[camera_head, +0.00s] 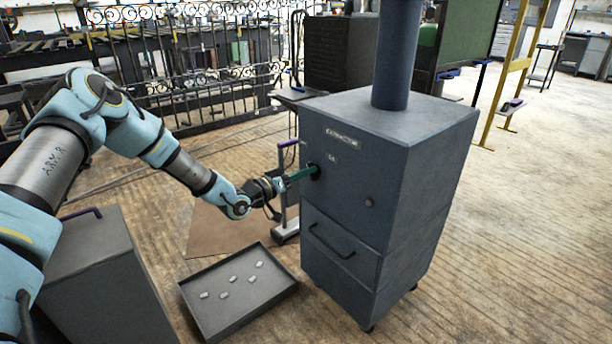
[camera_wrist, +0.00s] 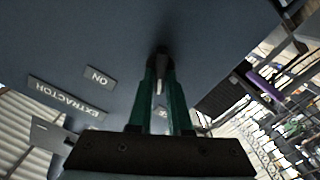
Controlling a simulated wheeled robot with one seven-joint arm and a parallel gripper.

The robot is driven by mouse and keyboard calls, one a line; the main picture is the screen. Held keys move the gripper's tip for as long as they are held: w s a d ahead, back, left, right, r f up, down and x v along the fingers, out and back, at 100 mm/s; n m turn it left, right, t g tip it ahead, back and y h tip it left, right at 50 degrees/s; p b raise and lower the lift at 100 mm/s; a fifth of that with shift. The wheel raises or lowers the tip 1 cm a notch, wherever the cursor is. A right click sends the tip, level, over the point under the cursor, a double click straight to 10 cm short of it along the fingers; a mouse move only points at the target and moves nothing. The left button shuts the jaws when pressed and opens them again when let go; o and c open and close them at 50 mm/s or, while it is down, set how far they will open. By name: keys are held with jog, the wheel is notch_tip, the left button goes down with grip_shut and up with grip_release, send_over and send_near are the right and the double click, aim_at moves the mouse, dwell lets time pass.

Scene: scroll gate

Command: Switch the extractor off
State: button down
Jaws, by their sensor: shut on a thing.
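The extractor (camera_head: 385,150) is a blue-grey cabinet with a thick pipe on top. Its front carries an EXTRACTOR plate (camera_head: 342,137) and a small plate below it, which reads ON in the wrist view (camera_wrist: 99,76). A dark switch (camera_head: 315,171) sits on the front's left side. My gripper (camera_head: 306,173) reaches it from the left with its green fingers. In the wrist view the fingers (camera_wrist: 161,75) are shut on the switch's pale lever (camera_wrist: 159,80), close to the panel. Another small plate shows partly between the fingers; its text is unreadable. The switch's base is mostly hidden.
A low tray (camera_head: 240,325) with several small pale pieces lies on the floor left of the extractor. A grey cabinet (camera_head: 105,275) stands at the lower left. Floor is clear at right.

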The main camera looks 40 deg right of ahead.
jog(key=shift+f+n, duration=0.1)
jog(key=shift+n, duration=0.8)
jog(key=c, duration=0.8)
grip_release()
jog(key=shift+c, duration=0.2)
jog(key=a, duration=1.1)
jog(key=shift+w, duration=0.35)
jog(key=shift+w, duration=0.1)
